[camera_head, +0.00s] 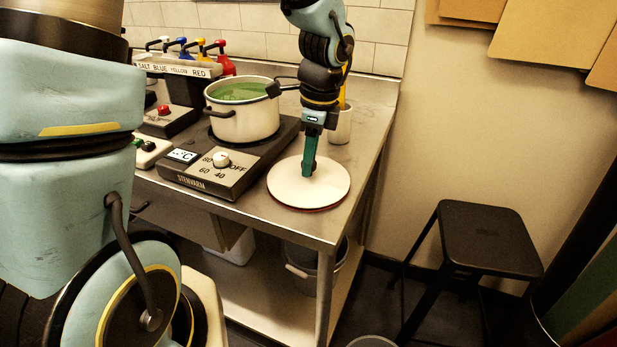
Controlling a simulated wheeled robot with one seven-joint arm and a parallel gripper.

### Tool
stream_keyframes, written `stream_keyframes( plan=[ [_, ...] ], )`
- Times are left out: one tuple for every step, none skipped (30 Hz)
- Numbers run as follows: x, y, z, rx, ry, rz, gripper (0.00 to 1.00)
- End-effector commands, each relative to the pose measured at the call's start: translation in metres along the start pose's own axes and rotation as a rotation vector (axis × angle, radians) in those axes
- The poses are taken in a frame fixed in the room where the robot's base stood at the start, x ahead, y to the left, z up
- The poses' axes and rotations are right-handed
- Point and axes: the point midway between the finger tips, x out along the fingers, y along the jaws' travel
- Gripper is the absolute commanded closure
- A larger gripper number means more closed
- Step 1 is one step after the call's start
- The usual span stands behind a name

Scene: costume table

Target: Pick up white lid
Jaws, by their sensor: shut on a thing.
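The white lid (330,186) is a round, flat disc with a dark reddish rim. It lies on the metal table near its right front corner, to the right of the hot plate. My gripper (309,172) reaches down onto the lid from above, and its green fingers are shut at the middle of the lid. The lid's knob is hidden by the fingers. The lid looks level and at or very near the table top; I cannot tell if there is a gap under it.
A white pot (243,122) with green liquid stands on the hot plate (228,180), its handle close to my arm. A white cup (340,126) stands behind my gripper. Pump bottles (224,62) line the back left. A black stool (487,236) stands right of the table (364,166).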

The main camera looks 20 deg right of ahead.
Motion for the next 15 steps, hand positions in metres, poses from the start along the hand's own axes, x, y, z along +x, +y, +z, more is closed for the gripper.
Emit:
stream_keyframes(
  plan=[
    [-0.0001,0.0,0.0,0.0,0.0,0.0,0.86],
    [-0.0001,0.0,0.0,0.0,0.0,0.0,0.9],
    [-0.0001,0.0,0.0,0.0,0.0,0.0,0.94],
    [-0.0001,0.0,0.0001,0.0,0.0,0.0,0.98],
    [-0.0001,0.0,0.0001,0.0,0.0,0.0,1.0],
    [-0.0001,0.0,0.0001,0.0,0.0,0.0,1.0],
    [-0.0001,0.0,0.0001,0.0,0.0,0.0,1.0],
    [-0.0001,0.0,0.0001,0.0,0.0,0.0,1.0],
    [-0.0001,0.0,0.0001,0.0,0.0,0.0,1.0],
    [-0.0001,0.0,0.0001,0.0,0.0,0.0,1.0],
    [-0.0001,0.0,0.0001,0.0,0.0,0.0,1.0],
    [-0.0001,0.0,0.0001,0.0,0.0,0.0,1.0],
    [-0.0001,0.0,0.0001,0.0,0.0,0.0,1.0],
    [-0.0001,0.0,0.0001,0.0,0.0,0.0,1.0],
    [-0.0001,0.0,0.0001,0.0,0.0,0.0,1.0]
  ],
)
